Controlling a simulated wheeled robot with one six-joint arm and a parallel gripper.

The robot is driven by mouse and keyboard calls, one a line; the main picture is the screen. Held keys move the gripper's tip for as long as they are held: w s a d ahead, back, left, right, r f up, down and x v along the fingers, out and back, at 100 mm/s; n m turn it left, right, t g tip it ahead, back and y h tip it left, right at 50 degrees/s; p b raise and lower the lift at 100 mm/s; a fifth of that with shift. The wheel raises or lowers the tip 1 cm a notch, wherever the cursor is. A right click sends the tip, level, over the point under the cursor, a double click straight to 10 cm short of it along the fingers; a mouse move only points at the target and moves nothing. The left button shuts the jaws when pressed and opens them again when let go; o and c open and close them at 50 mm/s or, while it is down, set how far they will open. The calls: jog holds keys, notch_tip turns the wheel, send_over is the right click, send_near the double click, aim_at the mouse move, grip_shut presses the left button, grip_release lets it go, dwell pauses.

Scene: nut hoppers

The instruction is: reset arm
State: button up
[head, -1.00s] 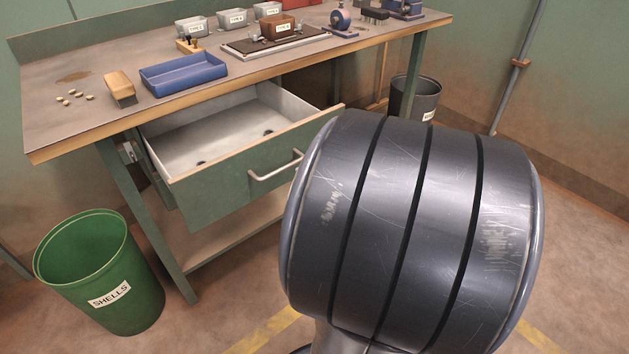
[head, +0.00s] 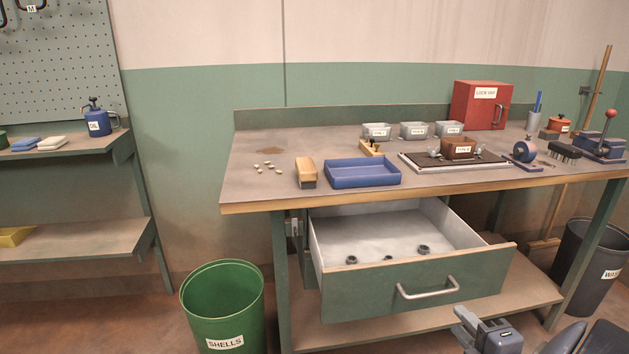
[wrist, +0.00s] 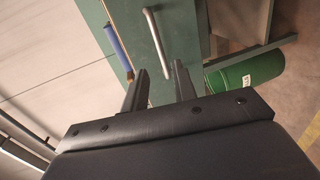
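My gripper (head: 487,332) shows at the bottom right of the head view, low in front of the open drawer and apart from it. In the wrist view my gripper's two fingers (wrist: 161,82) stand apart with nothing between them, so it is open and empty. The green drawer (head: 410,290) under the workbench is pulled out; its metal handle (head: 428,289) also shows beyond the fingers in the wrist view (wrist: 157,42). Three dark rings or nuts (head: 424,249) lie on the drawer's pale floor.
The workbench (head: 255,185) carries a blue tray (head: 363,174), a brush (head: 306,171), small labelled hoppers (head: 414,131) and a red cabinet (head: 480,105). A green SHELLS bin (head: 222,300) stands left, a dark bin (head: 583,258) right. A wall shelf (head: 60,147) is at the far left.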

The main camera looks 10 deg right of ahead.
aim_at(434, 294)
jog(key=shift+b+x, duration=1.5)
jog(key=shift+x, duration=3.9)
jog(key=shift+s, duration=0.15)
